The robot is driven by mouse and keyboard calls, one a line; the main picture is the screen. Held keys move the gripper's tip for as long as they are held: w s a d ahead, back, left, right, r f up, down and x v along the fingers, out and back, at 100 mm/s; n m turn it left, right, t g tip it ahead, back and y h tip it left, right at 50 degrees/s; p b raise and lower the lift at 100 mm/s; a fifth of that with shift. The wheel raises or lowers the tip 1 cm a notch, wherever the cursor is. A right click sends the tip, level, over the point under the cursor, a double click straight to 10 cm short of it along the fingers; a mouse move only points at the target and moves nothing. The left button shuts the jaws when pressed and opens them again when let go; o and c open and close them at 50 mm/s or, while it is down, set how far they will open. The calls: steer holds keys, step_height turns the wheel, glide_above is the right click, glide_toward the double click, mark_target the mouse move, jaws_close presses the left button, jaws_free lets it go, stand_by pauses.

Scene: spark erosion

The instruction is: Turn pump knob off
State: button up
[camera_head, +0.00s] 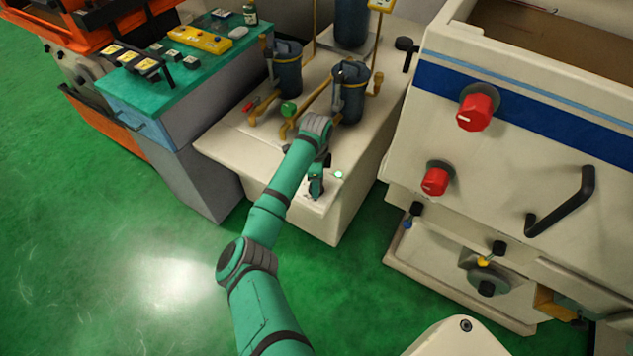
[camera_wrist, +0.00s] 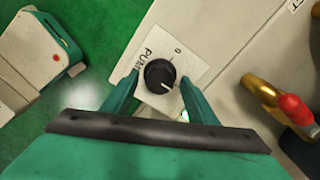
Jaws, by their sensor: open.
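The pump knob (camera_wrist: 160,75) is a round black knob on a white label plate, seen in the wrist view. Its white pointer mark points to the lower right of that view, away from the "0" printed above right of it. The letters "PUM" show on the label. My gripper (camera_wrist: 160,79) is open, with one green finger on each side of the knob and a small gap on both sides. In the head view my gripper (camera_head: 316,188) points down at the front corner of the cream pump cabinet (camera_head: 240,150), and the arm hides the knob there.
A small lit green lamp (camera_head: 338,174) sits beside my gripper. Dark filter canisters (camera_head: 287,70), brass pipes and a green valve handle (camera_head: 288,108) stand behind it. A large cream machine (camera_head: 400,150) with red knobs (camera_head: 478,107) is at the right. Green floor is free in front.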

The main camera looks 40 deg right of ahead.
steer(key=shift+c, duration=0.7)
steer(key=c, duration=0.9)
steer(key=shift+c, duration=0.2)
steer(key=shift+n, duration=0.3)
steer(key=n, duration=0.3)
steer(key=shift+n, duration=0.4)
steer(key=n, duration=0.4)
steer(key=shift+n, duration=0.3)
steer(key=n, duration=0.4)
steer(key=shift+n, duration=0.3)
steer(key=n, duration=0.4)
